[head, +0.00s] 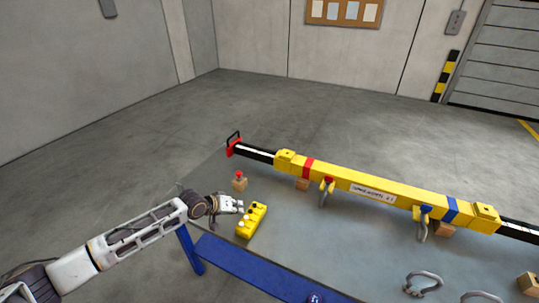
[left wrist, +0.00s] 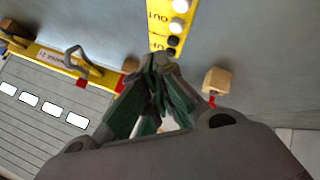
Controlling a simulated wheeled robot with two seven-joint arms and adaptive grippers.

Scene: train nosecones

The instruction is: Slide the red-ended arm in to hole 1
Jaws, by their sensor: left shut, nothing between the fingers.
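The red-ended arm (head: 258,154) is a dark bar sticking out of the left end of the yellow beam (head: 385,194). Its red end (head: 233,147) carries a black handle. I cannot make out the hole numbers. A yellow control box (head: 250,224) with white and black buttons lies on the table in front of the beam. My left gripper (head: 240,206) is shut and empty, beside the box's far left end. In the left wrist view its fingertips (left wrist: 160,62) are close to the black button end of the box (left wrist: 157,42); contact cannot be told. My right gripper is not in view.
Red (head: 327,184) and blue (head: 425,212) fittings hang on the beam's front. Shackles (head: 422,283) lie at the front right. The grey table surface (head: 320,240) between is clear.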

